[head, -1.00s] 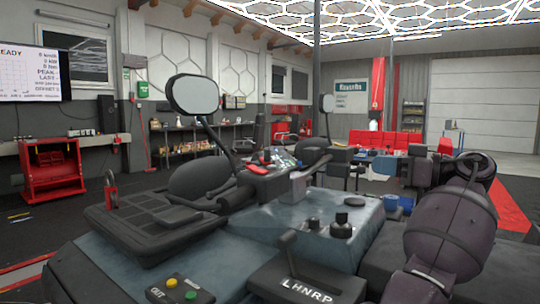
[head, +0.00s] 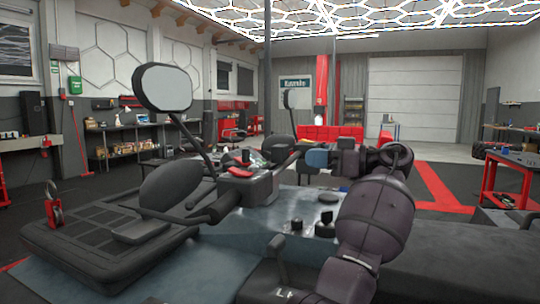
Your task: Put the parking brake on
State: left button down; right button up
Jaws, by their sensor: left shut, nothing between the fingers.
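A quad-like vehicle fills the foreground, with a black handlebar (head: 225,198). No part is clearly marked as a parking brake. A slim dark lever (head: 160,214) runs beside the left grip, and a red control (head: 240,172) sits on the bar. A gear selector plate (head: 283,294) shows only its first letters at the bottom edge; my dark purple left arm hides the rest. My left arm bends up and reaches toward the far right part of the handlebar. My left gripper (head: 308,162) is small there, shut and empty; contact with the bar cannot be told. My right gripper is out of view.
A mirror (head: 163,87) stands up on the left, with a smaller mirror (head: 289,98) beyond. Black knobs (head: 297,223) rise from the blue-grey body. A red workbench (head: 508,180) stands right.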

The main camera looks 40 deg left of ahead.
pick_arm(q)
jog(key=p+x, duration=0.1)
jog(key=x, duration=1.2)
jog(key=shift+a, duration=0.35)
jog(key=shift+s, duration=0.15)
